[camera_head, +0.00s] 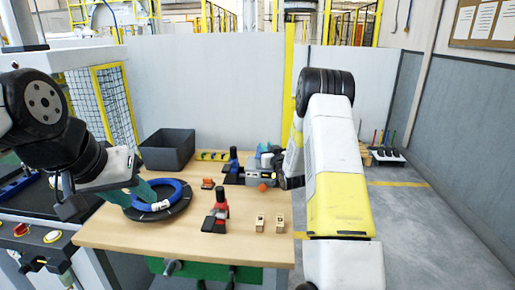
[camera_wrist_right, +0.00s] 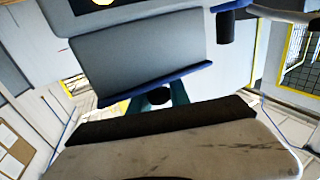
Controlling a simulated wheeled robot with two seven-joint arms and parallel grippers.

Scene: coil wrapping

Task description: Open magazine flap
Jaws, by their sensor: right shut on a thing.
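In the right wrist view, a grey panel with a blue edge (camera_wrist_right: 140,62), which looks like the magazine flap, fills the upper middle. The teal fingers of my right gripper (camera_wrist_right: 158,97) meet its blue edge and are shut on it. A dark round part shows between the fingers. My left gripper (camera_head: 138,195), with teal fingers, is at a blue coil (camera_head: 170,193) on a black ring. Whether its fingers are open or shut is unclear.
The wooden table (camera_head: 180,238) also bears a dark bin (camera_head: 168,149), a red-and-black clamp (camera_head: 216,212) and two small wooden blocks (camera_head: 260,223). The table front is mostly clear. A yellow-framed mesh fence (camera_head: 116,102) stands at the left, and grey walls enclose the back and right.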

